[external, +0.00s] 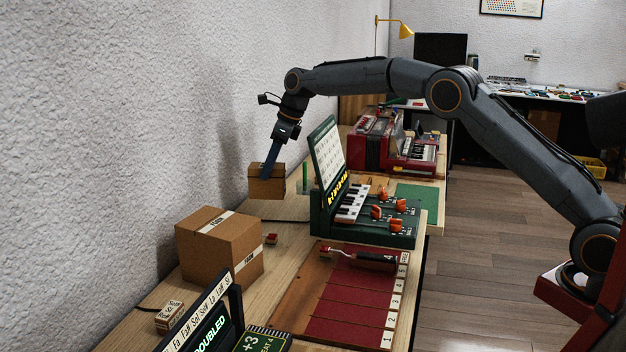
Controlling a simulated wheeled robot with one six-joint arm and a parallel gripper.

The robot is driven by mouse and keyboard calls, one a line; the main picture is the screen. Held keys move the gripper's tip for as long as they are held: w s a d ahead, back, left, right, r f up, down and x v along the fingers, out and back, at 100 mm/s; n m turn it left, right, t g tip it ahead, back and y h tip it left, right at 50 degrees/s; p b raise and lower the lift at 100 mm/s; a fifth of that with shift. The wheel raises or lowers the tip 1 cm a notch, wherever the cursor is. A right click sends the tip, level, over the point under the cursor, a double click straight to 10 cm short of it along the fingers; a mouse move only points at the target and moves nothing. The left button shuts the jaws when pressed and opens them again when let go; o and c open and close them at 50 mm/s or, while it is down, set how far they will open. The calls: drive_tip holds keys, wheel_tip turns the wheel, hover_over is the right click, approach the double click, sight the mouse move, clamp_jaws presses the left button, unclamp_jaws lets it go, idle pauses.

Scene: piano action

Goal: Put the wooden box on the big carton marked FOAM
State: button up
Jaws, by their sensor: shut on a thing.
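The wooden box (266,188) is a small brown box in the external view, near the wall. My gripper (270,167) points down and is shut on its upper part. I cannot tell surely whether its underside is clear of the bench. The big carton marked FOAM (216,257) is a larger brown cardboard box, closed, with white labels. It stands on the bench nearer the camera, left of and lower in the picture than the wooden box. Its top looks bare. The wooden box and the carton are apart.
A green machine (372,230) with a raised panel and small keys stands just right of my gripper. A red accordion-like thing (378,142) is behind it. A small lettered block (169,316) and a display (212,328) are in front.

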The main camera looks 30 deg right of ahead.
drive_tip(key=shift+s+a+r, duration=0.15)
drive_tip(key=shift+a+r, duration=0.05)
drive_tip(key=shift+r, duration=0.4)
drive_tip(key=shift+s+a+r, duration=0.1)
drive_tip(key=shift+a+r, duration=0.05)
drive_tip(key=shift+r, duration=0.4)
drive_tip(key=s+a+r+n+p, duration=0.1)
drive_tip(key=s+a+r+p, duration=0.55)
drive_tip(key=s+a, duration=0.35)
drive_tip(key=s+a+r+n+p, duration=0.1)
drive_tip(key=s+a+r+p, duration=0.55)
drive_tip(key=s, duration=0.65)
drive_tip(key=shift+g, duration=0.4)
drive_tip(key=x, duration=0.2)
drive_tip(key=p+x, duration=0.1)
drive_tip(key=x, duration=0.2)
drive_tip(key=s+d+x, duration=0.1)
drive_tip(key=x, duration=0.2)
drive_tip(key=shift+a+f+p, duration=0.15)
drive_tip(key=shift+f+p, duration=0.2)
drive_tip(key=shift+f, duration=0.1)
drive_tip(key=shift+f, duration=0.15)
drive_tip(key=o, duration=1.6)
drive_tip(key=shift+c, duration=0.2)
